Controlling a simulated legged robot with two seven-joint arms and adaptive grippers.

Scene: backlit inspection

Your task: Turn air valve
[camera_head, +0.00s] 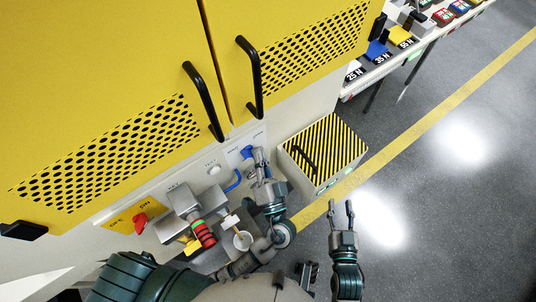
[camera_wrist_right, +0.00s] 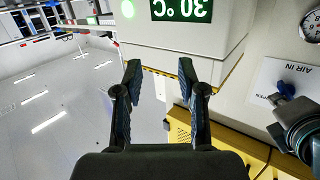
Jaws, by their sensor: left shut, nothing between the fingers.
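The blue air valve handle (camera_head: 247,152) sits on a pale plate on the machine's front, below the yellow doors. In the right wrist view the blue handle (camera_wrist_right: 286,88) shows upside down on a white plate marked AIR IN and OPEN. My left gripper (camera_head: 258,160) is shut and empty, with its fingertips right beside the handle; I cannot tell whether they touch it. My left gripper (camera_wrist_right: 290,122) also shows close to the handle in the right wrist view. My right gripper (camera_head: 342,212) is open and empty over the floor, and its fingers (camera_wrist_right: 158,75) show apart.
A black-and-yellow striped box (camera_head: 325,148) stands right of the valve. Yellow doors (camera_head: 130,75) with black handles are above. The floor at right is clear.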

